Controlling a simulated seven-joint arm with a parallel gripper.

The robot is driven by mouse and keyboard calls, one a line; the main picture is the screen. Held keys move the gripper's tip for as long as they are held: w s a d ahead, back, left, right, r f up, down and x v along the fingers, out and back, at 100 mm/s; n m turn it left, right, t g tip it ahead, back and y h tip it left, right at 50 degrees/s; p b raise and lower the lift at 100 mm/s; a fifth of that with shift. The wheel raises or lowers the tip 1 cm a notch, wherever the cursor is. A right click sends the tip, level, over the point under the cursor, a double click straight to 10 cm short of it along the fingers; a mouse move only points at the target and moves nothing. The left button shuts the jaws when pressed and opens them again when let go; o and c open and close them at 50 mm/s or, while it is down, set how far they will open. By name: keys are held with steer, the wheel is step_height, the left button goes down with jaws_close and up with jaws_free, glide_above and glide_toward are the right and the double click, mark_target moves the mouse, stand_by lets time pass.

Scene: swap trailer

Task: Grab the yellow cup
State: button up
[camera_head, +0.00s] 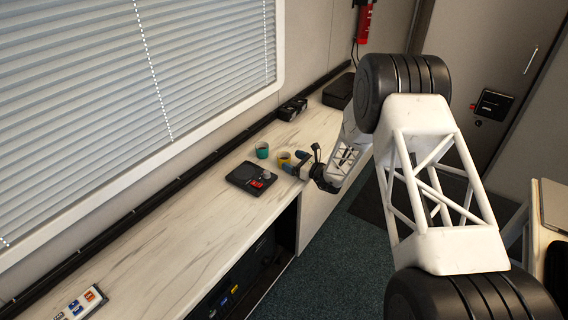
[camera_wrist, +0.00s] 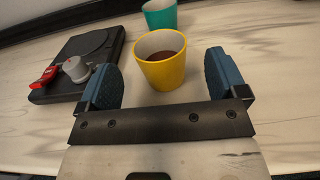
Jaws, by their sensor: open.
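The yellow cup (camera_wrist: 162,68) stands upright on the counter with dark brown contents inside. In the wrist view my gripper (camera_wrist: 163,78) is open, with one blue finger on each side of the near part of the cup and gaps between fingers and cup. In the head view the yellow cup (camera_head: 283,158) is small and partly hidden by my gripper (camera_head: 292,160), which reaches in from the right. I cannot tell the exact depth of the fingers around the cup.
A teal cup (camera_wrist: 160,14) stands just behind the yellow cup. A black scale-like device (camera_wrist: 88,64) with a red item (camera_wrist: 44,78) and a small grey-white object (camera_wrist: 76,68) lies to the left.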

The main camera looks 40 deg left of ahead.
mark_target(284, 156)
steer(key=shift+a, duration=2.35)
steer(key=c, duration=1)
steer(key=shift+r, duration=0.35)
steer(key=shift+c, duration=0.2)
steer(key=shift+r, duration=1.3)
steer(key=shift+s+d+r, duration=0.1)
steer(key=shift+d+r, duration=0.05)
steer(key=shift+r, duration=0.05)
steer(key=shift+s+d+r, duration=0.25)
steer(key=shift+s+d, duration=1.55)
steer(key=shift+s+d+r, duration=0.2)
steer(key=shift+s+d, duration=1.65)
steer(key=shift+s+d+r, duration=0.25)
steer(key=shift+s+d, duration=1.55)
steer(key=shift+s, duration=0.1)
